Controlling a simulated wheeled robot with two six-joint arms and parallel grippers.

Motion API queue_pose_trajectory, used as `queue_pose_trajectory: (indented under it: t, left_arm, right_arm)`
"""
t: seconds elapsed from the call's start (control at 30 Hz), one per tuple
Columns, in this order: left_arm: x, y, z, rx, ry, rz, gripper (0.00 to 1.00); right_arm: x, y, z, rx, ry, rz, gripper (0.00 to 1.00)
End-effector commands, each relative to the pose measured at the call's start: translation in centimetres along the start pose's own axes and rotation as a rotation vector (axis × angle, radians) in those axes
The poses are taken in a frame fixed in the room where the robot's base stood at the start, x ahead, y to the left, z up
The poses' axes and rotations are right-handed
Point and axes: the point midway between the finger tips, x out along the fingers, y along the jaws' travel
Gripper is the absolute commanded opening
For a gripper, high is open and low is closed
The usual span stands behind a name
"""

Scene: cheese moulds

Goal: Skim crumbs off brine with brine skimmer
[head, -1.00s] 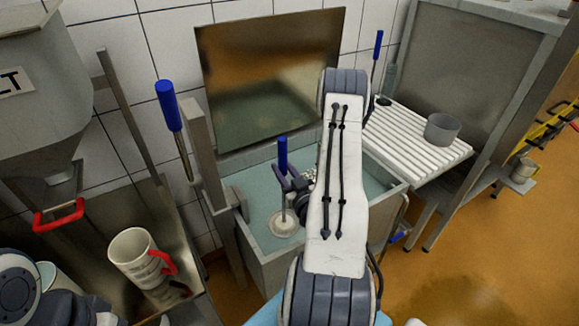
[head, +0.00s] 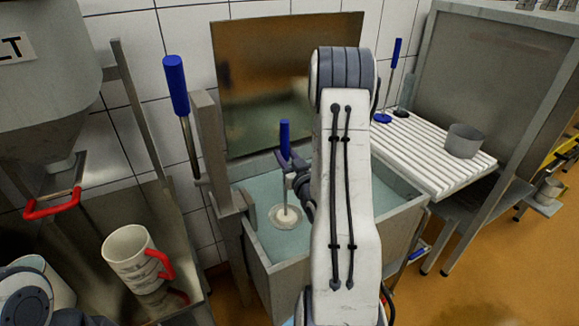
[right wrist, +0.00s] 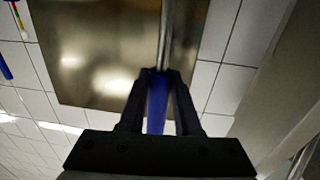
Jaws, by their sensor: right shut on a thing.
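The brine skimmer has a blue handle (head: 284,138), a thin shaft and a pale round disc (head: 285,216). It stands nearly upright, its disc in the pale green brine (head: 262,192) in the left part of the grey tank (head: 262,268). My right gripper (head: 288,166) is shut on the skimmer, below the top of the handle. In the right wrist view, the fingers (right wrist: 158,75) close around the blue handle (right wrist: 157,105). My right arm covers much of the tank, and I cannot make out crumbs. My left gripper is out of view.
A metal panel (head: 262,75) stands behind the tank. Another blue-handled tool (head: 175,85) stands by its left post. Right is a white slatted rack (head: 436,160) with a grey mould (head: 464,140). A white mug (head: 130,255) with red handle stands in the metal tray at left.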

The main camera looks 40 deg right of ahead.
Motion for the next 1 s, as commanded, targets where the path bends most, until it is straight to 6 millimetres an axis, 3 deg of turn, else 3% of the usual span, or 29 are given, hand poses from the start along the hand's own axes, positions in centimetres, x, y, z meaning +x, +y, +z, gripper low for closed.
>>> queue_pose_trajectory:
  t: [0.53,1.0]
  left_arm:
    - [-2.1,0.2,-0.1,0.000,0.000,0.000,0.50]
    - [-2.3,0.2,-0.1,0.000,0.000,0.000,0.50]
  right_arm:
    - [7.4,0.1,-0.5,-0.001,0.007,0.000,0.00]
    - [10.3,0.6,-0.3,0.000,0.006,0.003,0.00]
